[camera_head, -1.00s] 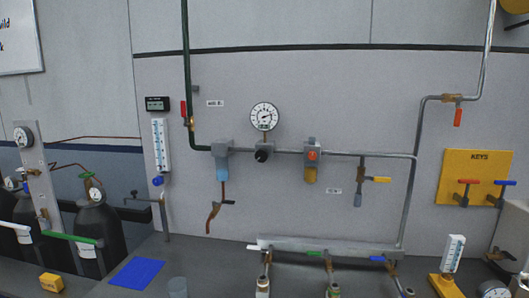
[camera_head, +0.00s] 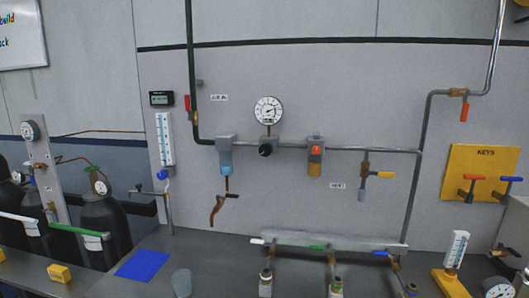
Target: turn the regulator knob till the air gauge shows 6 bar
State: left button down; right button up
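The air gauge (camera_head: 268,110) is a round white dial on the wall panel, above the pipe. Its needle is dark, but the numbers are too small to read surely. The black regulator knob (camera_head: 265,150) sits on a grey regulator body (camera_head: 272,142) right below the gauge. A filter with a blue bowl (camera_head: 226,168) is on the pipe to the left, and a unit with an orange bowl (camera_head: 315,168) is to the right. Neither of my grippers shows in the head view, and nothing touches the knob.
A manifold (camera_head: 330,242) with white, green and blue levers runs low along the panel. A yellow KEYS board (camera_head: 482,172) hangs at right. Dark cylinders (camera_head: 105,222) stand at left. A blue mat (camera_head: 144,264) and a grey cup (camera_head: 181,282) are on the bench. The space before the knob is clear.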

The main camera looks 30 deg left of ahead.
aim_at(266, 150)
jog(key=i+l+u, duration=0.25)
jog(key=l+u, duration=0.2)
jog(key=i+l+u, duration=0.25)
jog(key=l, duration=0.2)
jog(key=l+u, duration=0.2)
jog(key=k+l, duration=0.05)
jog(key=l, duration=0.05)
